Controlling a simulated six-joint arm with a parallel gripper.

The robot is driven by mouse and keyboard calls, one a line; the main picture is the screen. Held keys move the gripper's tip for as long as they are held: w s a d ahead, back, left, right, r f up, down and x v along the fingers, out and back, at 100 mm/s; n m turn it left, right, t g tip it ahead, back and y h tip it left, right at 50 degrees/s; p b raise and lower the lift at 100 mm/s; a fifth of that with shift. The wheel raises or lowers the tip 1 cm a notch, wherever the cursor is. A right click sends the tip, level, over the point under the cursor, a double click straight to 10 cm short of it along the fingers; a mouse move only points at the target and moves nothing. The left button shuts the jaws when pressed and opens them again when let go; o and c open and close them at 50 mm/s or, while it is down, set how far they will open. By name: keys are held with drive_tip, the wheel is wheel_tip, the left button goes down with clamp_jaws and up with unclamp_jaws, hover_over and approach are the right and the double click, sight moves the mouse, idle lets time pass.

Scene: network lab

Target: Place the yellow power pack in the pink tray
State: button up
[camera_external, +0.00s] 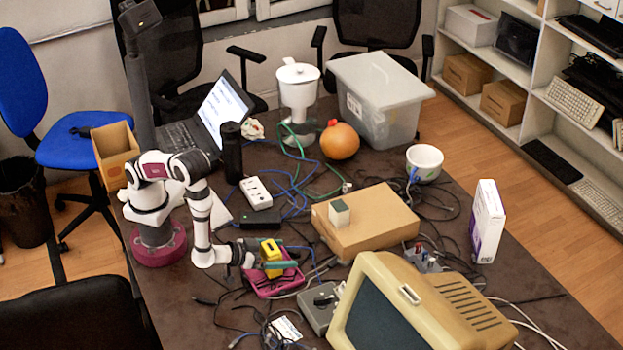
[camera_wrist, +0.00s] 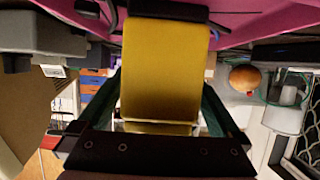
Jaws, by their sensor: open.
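The yellow power pack (camera_external: 271,252) stands at the pink tray (camera_external: 278,286) on the table, left of the old monitor. It appears to be within the tray's outline, but its lower part is hidden by a finger, so I cannot tell what it rests on. My gripper (camera_external: 279,258) is open, with its teal fingers on either side of the pack. In the wrist view, the pack (camera_wrist: 165,70) fills the space between the fingers (camera_wrist: 160,100), with gaps visible at its sides. The pink tray (camera_wrist: 250,20) shows behind it, and a dark piece lies at the pack's far end.
A grey box (camera_external: 319,306) and the beige monitor (camera_external: 420,310) stand close to the tray's right. A cardboard box (camera_external: 370,225) is behind it. Black and blue cables lie around the tray. A power strip (camera_external: 257,193) and black adapter (camera_external: 260,218) are farther back.

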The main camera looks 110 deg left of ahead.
drive_tip(key=v, duration=1.2)
drive_tip(key=w+d+r+m+g+h, duration=0.35)
drive_tip(key=d+m+h, duration=0.25)
drive_tip(key=d+h, duration=0.45)
drive_tip(key=s+a+r+m+g+y, duration=0.1)
drive_tip(key=s+a+r+m+g, duration=0.2)
drive_tip(key=s+a, duration=0.6)
drive_tip(key=s+a+r+m+g+y, duration=0.1)
drive_tip(key=s+a+r+m+g, duration=0.2)
drive_tip(key=s+a, duration=0.6)
wheel_tip(320, 180, up, 4)
drive_tip(key=s+m, duration=0.2)
drive_tip(key=shift+a+m+y, duration=0.25)
drive_tip(key=shift+m+y, duration=0.05)
drive_tip(key=shift+y, duration=0.05)
drive_tip(key=shift+s+f, duration=0.1)
